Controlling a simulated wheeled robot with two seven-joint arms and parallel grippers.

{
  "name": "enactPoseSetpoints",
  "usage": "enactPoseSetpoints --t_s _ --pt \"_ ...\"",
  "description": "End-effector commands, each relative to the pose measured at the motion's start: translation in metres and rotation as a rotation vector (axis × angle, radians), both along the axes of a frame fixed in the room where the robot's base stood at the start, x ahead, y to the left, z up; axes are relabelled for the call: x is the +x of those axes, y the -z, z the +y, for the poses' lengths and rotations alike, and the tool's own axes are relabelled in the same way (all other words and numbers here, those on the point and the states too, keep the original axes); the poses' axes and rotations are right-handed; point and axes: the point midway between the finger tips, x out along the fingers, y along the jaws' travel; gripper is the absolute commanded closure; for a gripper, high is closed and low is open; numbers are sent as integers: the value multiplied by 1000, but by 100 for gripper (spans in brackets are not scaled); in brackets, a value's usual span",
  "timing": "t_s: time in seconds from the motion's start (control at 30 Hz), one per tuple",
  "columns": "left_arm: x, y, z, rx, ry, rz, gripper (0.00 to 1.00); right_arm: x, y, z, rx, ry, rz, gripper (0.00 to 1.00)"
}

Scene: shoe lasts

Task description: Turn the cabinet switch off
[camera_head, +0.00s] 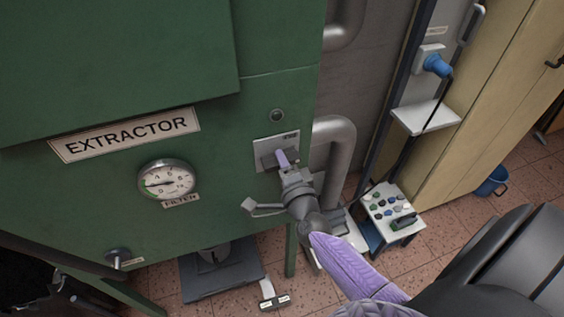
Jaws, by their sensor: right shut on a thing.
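The green extractor cabinet (90,190) fills the left and middle of the view. Its switch sits on a grey plate (266,154) on the right part of the front, below a small round fitting (277,115). My right gripper (287,163) is at this plate, with its fingers on the switch. The fingers are shut on the switch, and they cover most of it, so its position cannot be told. My left gripper is not in view.
A round gauge (167,181) is left of the switch, under the EXTRACTOR label (125,134). A grey pipe (338,150) bends close to the right of my gripper. A control box with several buttons (390,210) stands lower right. A blue bucket (491,182) is on the tiled floor.

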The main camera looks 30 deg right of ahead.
Motion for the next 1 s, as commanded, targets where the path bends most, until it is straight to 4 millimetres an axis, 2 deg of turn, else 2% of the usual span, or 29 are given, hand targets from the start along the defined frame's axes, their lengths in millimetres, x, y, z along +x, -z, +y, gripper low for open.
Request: enactPoseSetpoints --t_s 0.3,0.87,0.9,1.0 --pt "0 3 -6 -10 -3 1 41 0 1 0 106 0 -24 100" --pt "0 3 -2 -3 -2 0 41 0 1 0 130 0 -29 100" --pt "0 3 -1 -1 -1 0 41 0 1 0 130 0 -29 65" --pt "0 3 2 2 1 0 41 0 1 0 130 0 -29 44"
